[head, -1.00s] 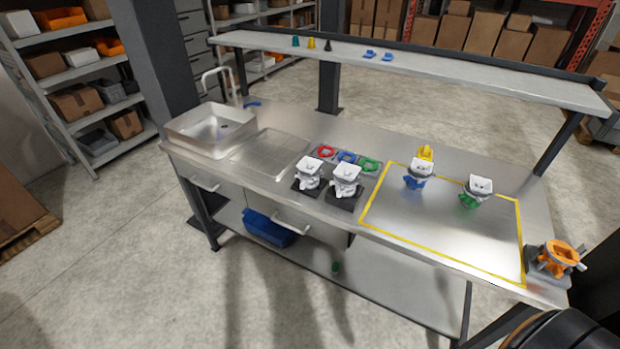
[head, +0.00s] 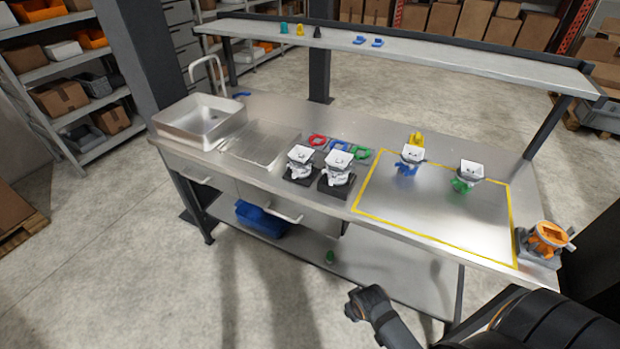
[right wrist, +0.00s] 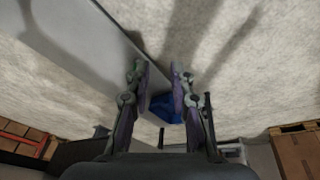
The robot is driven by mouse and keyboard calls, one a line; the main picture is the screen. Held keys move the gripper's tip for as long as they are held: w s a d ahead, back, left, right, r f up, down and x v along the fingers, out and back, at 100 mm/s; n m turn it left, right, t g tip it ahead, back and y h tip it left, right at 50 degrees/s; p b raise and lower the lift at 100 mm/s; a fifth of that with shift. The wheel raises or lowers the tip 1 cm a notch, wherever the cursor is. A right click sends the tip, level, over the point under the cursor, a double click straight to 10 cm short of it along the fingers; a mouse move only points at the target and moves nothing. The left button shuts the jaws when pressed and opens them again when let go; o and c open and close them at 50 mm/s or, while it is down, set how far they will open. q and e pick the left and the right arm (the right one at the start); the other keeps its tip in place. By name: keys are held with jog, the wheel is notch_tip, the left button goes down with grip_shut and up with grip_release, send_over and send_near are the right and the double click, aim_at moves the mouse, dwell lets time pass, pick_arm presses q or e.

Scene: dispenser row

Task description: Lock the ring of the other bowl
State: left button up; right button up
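In the head view two white square-topped bowls stand on black bases near the middle of the bench, a left one (head: 300,163) and a right one (head: 338,174). Red (head: 317,140), blue (head: 340,147) and green (head: 361,154) rings lie behind them. Inside the yellow outline stand a white-topped unit with a blue lower part (head: 410,158) and one with a green lower part (head: 467,175). Whether any ring is locked is too small to tell. My right gripper (right wrist: 159,72) is open and empty in the right wrist view. My left gripper is out of view.
A sink (head: 202,120) is at the bench's left end. An orange unit (head: 547,238) stands at the right corner. A raised shelf (head: 450,58) runs along the back. A blue bin (head: 262,219) is on the lower shelf. The yellow-outlined area has free room in front.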

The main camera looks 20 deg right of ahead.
notch_tip(320, 180, up, 6)
jog(key=w+t, duration=0.1)
jog(key=w, duration=0.1)
jog(key=t+y, duration=0.2)
jog(key=t, duration=0.7)
send_near(308, 169)
jog(key=s+a+f, duration=0.4)
jog(key=s+f, duration=0.5)
jog(key=w+d+r+t+b, duration=0.1)
jog(key=w+b, duration=0.1)
jog(key=w, duration=0.3)
jog(key=w+d+r+t+b, duration=0.1)
jog(key=w+r+t+b, duration=0.1)
jog(key=w, duration=0.3)
jog(key=w+d+r+t+h+b, duration=0.1)
jog(key=w+t+b, duration=0.1)
jog(key=w, duration=0.4)
jog(key=shift+d+r+m+b, duration=0.2)
jog(key=shift+r+m+b, duration=0.1)
jog(key=shift+m, duration=0.1)
jog(key=shift+w+r, duration=0.15)
jog(key=shift+w, duration=0.1)
grip_shut()
